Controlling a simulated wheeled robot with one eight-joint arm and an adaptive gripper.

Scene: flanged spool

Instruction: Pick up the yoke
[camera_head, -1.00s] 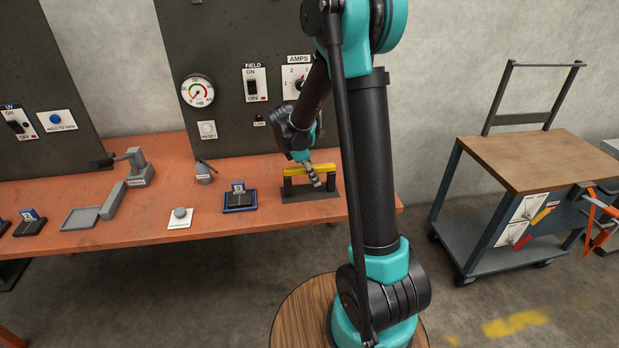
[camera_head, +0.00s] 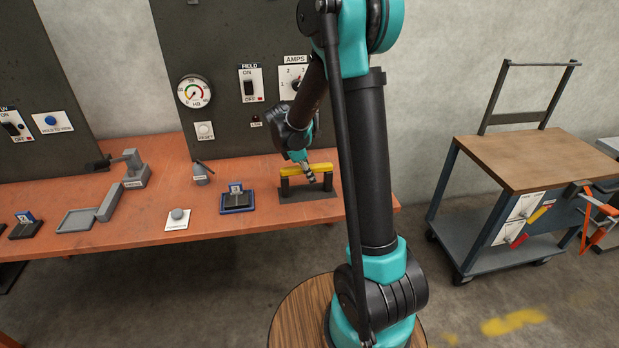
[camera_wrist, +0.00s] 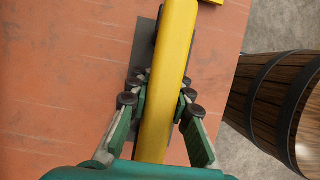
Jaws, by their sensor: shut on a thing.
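The yoke (camera_head: 318,169) is a yellow bar lying across a dark stand (camera_head: 308,195) with two uprights, near the right end of the orange bench. My gripper (camera_head: 309,174) reaches down to the middle of the bar. In the wrist view the yoke (camera_wrist: 172,58) runs lengthwise between my fingers, and my gripper (camera_wrist: 160,108) is shut on it with a finger pad at each side. The bar looks level with its stand; I cannot tell whether it is lifted off. The stand's dark base shows partly under the bar in the wrist view.
A blue-edged block (camera_head: 237,199) and a round-knobbed plate (camera_head: 177,219) lie left of the stand on the bench (camera_head: 120,236). A dark panel (camera_head: 225,130) stands behind. A wooden-topped cart (camera_head: 535,160) stands right. In the wrist view a wooden barrel-like thing (camera_wrist: 265,100) is at the right.

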